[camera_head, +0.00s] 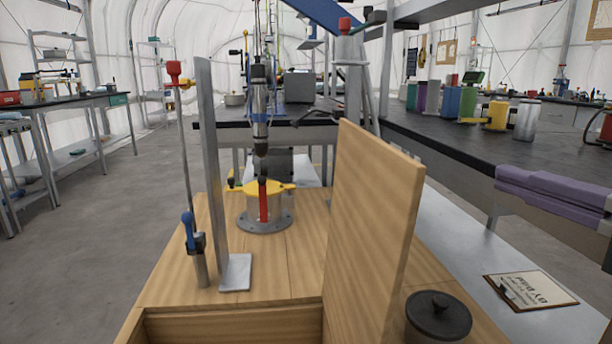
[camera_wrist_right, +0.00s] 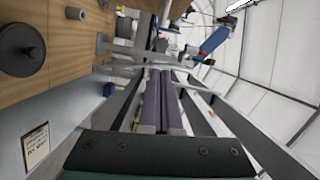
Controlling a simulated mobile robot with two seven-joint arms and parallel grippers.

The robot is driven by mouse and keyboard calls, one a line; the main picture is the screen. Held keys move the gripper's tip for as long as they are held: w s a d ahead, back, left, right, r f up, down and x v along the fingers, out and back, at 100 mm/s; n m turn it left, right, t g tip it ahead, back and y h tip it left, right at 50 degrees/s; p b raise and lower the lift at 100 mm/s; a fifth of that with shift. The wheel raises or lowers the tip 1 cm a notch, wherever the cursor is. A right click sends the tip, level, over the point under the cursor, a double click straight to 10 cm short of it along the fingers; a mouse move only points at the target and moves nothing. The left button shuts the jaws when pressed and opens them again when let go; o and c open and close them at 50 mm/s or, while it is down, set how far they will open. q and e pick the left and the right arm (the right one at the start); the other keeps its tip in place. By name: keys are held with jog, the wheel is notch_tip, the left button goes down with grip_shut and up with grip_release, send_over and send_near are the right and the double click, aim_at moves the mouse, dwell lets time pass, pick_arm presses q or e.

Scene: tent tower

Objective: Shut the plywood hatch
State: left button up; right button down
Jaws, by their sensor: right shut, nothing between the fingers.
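The plywood hatch (camera_head: 370,235) stands open and nearly upright in the head view, at the right side of the opening in the wooden bench top (camera_head: 165,275). The open compartment (camera_head: 235,325) shows at the bottom edge of the picture, its inside mostly cut off. My right gripper (camera_head: 498,180) has purple fingers, closed together and empty. It is to the right of the hatch and clearly apart from it. In the right wrist view the purple fingers (camera_wrist_right: 160,75) lie side by side. I cannot make out the hatch there. My left gripper is not in view.
A dark lidded pot (camera_head: 438,318) stands right beside the hatch. A clipboard (camera_head: 530,290) lies on the grey surface below my right gripper. A metal upright (camera_head: 212,170), a blue-handled lever (camera_head: 188,230) and a yellow-topped fitting (camera_head: 264,200) stand on the bench behind the opening.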

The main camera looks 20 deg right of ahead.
jog(key=w+a+b, duration=0.1)
jog(key=w+a, duration=0.3)
jog(key=w, duration=0.5)
jog(key=shift+w+f, duration=0.4)
